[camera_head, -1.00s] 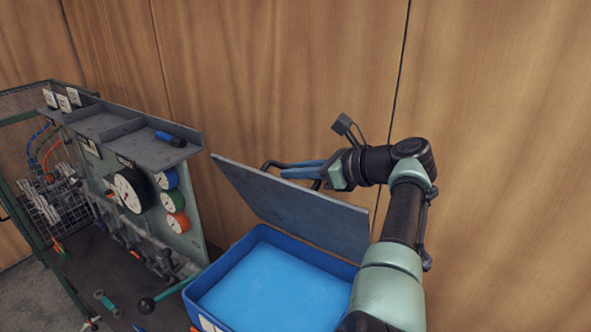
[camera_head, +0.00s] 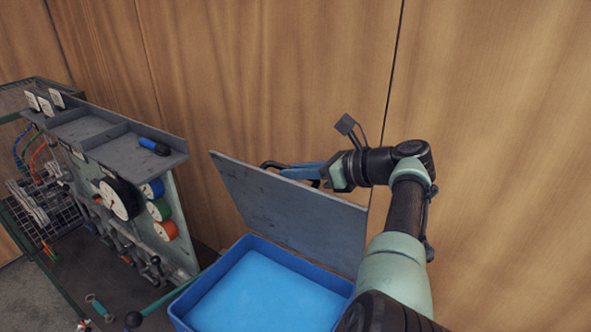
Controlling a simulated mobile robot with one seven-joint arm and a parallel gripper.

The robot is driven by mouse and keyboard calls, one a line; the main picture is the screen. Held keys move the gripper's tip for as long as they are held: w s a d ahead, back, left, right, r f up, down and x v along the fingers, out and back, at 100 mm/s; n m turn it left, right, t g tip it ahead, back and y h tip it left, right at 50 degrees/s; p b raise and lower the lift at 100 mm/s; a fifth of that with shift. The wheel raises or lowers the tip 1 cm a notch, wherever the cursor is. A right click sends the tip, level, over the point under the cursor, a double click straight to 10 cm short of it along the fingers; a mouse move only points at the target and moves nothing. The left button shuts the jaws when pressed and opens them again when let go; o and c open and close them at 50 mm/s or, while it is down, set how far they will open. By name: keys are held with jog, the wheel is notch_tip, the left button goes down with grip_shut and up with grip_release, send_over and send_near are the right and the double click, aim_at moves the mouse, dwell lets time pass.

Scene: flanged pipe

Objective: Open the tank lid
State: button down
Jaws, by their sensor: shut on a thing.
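The blue tank (camera_head: 183,309) stands at the bottom centre, with bright blue contents showing through its open top. The grey tank lid (camera_head: 285,212) is tilted up steeply along the tank's far side, its face toward me. My gripper (camera_head: 291,171) is behind the lid's upper edge, shut on the dark lid handle (camera_head: 271,165). The lid hides part of the handle and the lower part of the fingers. My arm reaches in from the lower right.
A grey panel with gauges (camera_head: 119,199) and valves stands left of the tank. A shelf (camera_head: 110,130) on top holds a blue and black cylinder (camera_head: 154,147). A wire basket (camera_head: 42,215) is at far left. A wooden wall (camera_head: 300,70) rises close behind the lid.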

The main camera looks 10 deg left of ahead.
jog(key=c, duration=0.8)
grip_release()
jog(key=shift+f, duration=0.15)
jog(key=shift+c, duration=0.2)
jog(key=shift+d, duration=0.15)
jog(key=b+v, duration=0.4)
jog(key=v, duration=0.8)
jog(key=shift+d, duration=0.35)
